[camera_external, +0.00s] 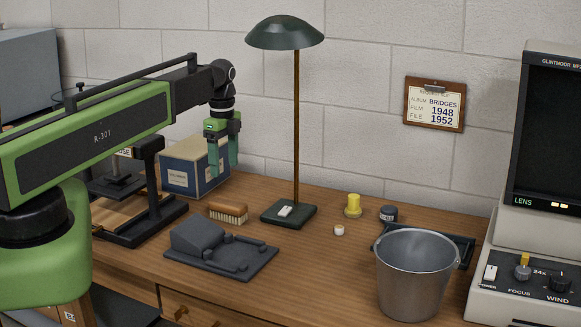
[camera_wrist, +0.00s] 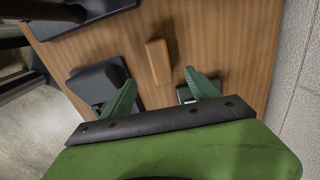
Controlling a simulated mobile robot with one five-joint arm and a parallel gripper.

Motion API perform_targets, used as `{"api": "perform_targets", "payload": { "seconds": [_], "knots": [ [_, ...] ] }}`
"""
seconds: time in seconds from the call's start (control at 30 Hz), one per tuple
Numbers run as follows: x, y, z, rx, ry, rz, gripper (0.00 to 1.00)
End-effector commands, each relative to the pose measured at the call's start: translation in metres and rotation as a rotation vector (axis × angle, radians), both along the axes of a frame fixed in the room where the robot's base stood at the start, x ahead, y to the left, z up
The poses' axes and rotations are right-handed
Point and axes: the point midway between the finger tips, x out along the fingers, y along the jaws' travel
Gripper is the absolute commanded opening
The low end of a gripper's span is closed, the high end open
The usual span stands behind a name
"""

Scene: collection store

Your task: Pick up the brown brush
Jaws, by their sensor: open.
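The brown brush (camera_external: 229,213) lies on the wooden desk, wooden back up and pale bristles below, between the dark grey moulded block and the blue box. In the wrist view the brush (camera_wrist: 158,61) shows from above as a tan oblong, beyond my fingertips and roughly between them. My gripper (camera_external: 223,168) hangs pointing down above the desk, higher than the brush and in front of the blue box in the outside view. Its two green fingers (camera_wrist: 160,84) are spread apart with nothing between them. Nothing hides the brush.
The grey moulded block (camera_external: 222,251) lies in front of the brush. The green lamp (camera_external: 290,216) stands to its right and the blue box (camera_external: 187,165) behind it. A metal bucket (camera_external: 417,275), yellow weight (camera_external: 353,206) and dark jar (camera_external: 388,214) are further right. A black stand (camera_external: 150,205) is left.

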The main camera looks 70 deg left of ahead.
Motion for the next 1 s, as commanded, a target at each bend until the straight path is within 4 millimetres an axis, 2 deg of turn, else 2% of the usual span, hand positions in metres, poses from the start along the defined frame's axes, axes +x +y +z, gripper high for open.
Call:
{"api": "perform_targets", "payload": {
  "seconds": [0.03, 0.3, 0.57, 0.9, 1.0],
  "knots": [
    [0.0, 0.0, -0.022, 0.0, 0.0, 0.0, 0.69],
    [0.0, -0.001, -0.072, 0.0, 0.0, 0.0, 0.69],
    [0.001, -0.001, -0.076, 0.0, 0.0, 0.0, 0.69],
    [0.003, -0.005, -0.127, 0.0, 0.0, 0.0, 0.69],
    [0.003, -0.005, -0.128, 0.0, 0.0, 0.0, 0.69]
  ]
}}
